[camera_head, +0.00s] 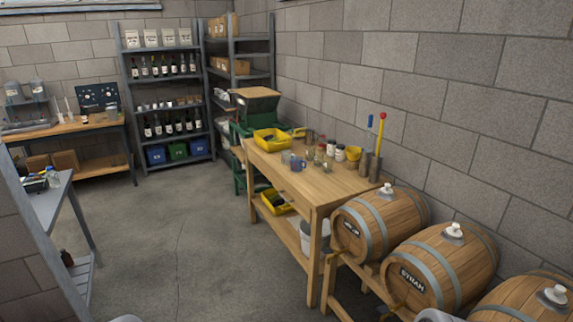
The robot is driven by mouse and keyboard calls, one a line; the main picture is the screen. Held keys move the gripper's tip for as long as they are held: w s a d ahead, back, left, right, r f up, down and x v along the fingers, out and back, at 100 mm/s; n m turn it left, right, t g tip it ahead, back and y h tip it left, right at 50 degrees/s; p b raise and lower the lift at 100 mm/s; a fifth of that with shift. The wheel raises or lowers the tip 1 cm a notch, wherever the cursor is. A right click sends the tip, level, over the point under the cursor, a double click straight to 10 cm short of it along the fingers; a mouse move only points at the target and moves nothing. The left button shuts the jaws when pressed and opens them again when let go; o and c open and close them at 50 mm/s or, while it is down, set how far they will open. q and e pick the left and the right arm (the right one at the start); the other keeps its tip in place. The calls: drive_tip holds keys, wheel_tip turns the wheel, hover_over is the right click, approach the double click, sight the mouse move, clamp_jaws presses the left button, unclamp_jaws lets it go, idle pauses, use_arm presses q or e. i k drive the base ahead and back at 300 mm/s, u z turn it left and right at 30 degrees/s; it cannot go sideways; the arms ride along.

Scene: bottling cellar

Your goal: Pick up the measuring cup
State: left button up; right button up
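A wooden workbench (330,187) stands against the right wall with small vessels on it. A small grey cup-like vessel (287,157) stands near its front edge, next to a blue mug (298,164). Either could be the measuring cup, or it may be among the other small items; at this size I cannot tell. Neither of my grippers is in view. Only small white parts, probably mine, show at the bottom edge.
Wooden barrels (440,266) lie on a rack at the right, close to the workbench. A yellow bin (271,139) and several jars (340,152) are on the bench. A grey table (50,203) stands at left. The concrete floor (190,240) between is clear.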

sight(295, 162)
drive_tip(key=u, duration=0.55)
drive_tip(key=i, duration=1.8)
drive_tip(key=u, duration=0.15)
